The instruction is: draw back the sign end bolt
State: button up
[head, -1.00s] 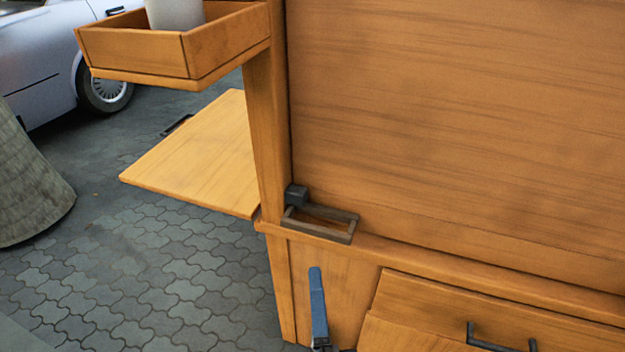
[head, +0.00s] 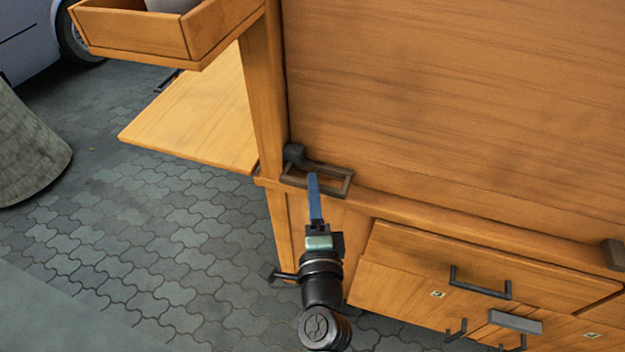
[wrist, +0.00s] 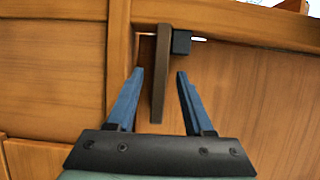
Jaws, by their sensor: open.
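The bolt (head: 340,190) is a dark rectangular loop handle with a dark block at its left end. It sits on the ledge at the foot of the left post, against the wooden panel. In the wrist view its bar (wrist: 160,75) hangs upright in the picture, with the dark block (wrist: 182,42) to its right. My gripper (head: 314,180) has blue fingers and is at the near side of the loop. In the wrist view my open gripper (wrist: 159,74) has one finger on each side of the bar, with gaps showing. I cannot tell how deep the bar sits between them.
A large wooden panel (head: 450,90) rises behind the bolt. A wooden tray (head: 140,32) juts out upper left, above a side shelf (head: 205,115). Drawers with dark handles (head: 480,285) lie below right. Another dark block (head: 613,254) is at the right edge. Open paving lies left.

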jog(key=shift+w+a, duration=0.1)
jog(key=shift+w, duration=1.05)
grip_shut()
dwell(0.6)
